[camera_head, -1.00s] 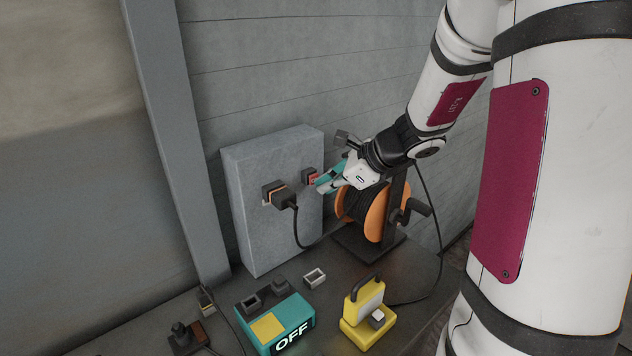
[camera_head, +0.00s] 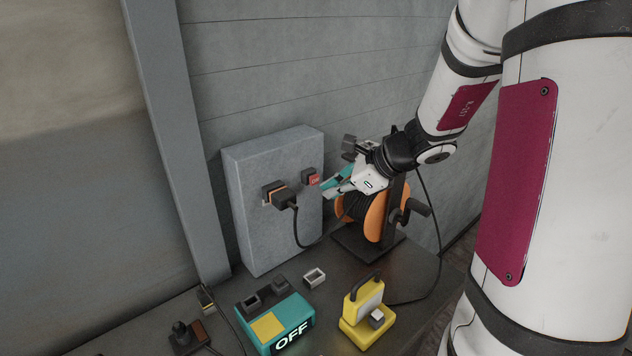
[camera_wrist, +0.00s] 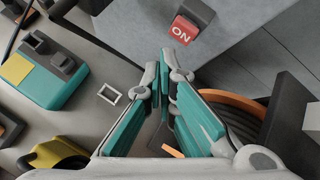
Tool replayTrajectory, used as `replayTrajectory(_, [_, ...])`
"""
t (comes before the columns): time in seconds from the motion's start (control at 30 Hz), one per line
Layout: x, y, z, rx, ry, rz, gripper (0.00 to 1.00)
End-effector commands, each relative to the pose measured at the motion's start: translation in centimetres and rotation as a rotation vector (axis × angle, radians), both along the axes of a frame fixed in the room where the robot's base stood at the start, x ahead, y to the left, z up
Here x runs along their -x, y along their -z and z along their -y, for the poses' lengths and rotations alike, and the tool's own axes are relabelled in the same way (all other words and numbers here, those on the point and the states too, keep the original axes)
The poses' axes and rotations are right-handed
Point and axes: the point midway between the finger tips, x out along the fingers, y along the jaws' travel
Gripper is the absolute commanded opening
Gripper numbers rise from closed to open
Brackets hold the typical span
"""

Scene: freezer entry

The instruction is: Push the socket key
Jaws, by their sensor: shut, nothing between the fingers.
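The socket key is a small red key (camera_head: 314,180) in a dark housing on the front of the grey wall box (camera_head: 252,220). In the wrist view the red key (camera_wrist: 184,30) shows the word ON, up and to the right of my fingertips. My gripper (camera_head: 326,191) has teal and grey fingers and is shut and empty. It is just right of the key, with a small gap between them. In the wrist view my gripper's fingertips (camera_wrist: 158,62) are close together. A black plug (camera_head: 284,199) with a cord sits left of the key.
An orange cable reel (camera_head: 376,216) stands close beneath my gripper. A teal box marked OFF (camera_head: 290,331), a yellow device (camera_head: 366,318) and a small pale frame (camera_head: 314,278) are on the dark table. A grey post (camera_head: 176,140) stands left of the wall box.

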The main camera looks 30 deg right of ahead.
Motion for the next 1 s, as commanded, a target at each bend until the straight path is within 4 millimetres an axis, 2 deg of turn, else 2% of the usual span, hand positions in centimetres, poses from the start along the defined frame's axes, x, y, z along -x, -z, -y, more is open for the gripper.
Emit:
replayTrajectory(0.6, [5.3,-0.1,1.0,-0.001,0.001,0.000,0.00])
replayTrajectory(1.0, [5.6,0.0,1.1,0.000,0.000,0.000,0.00])
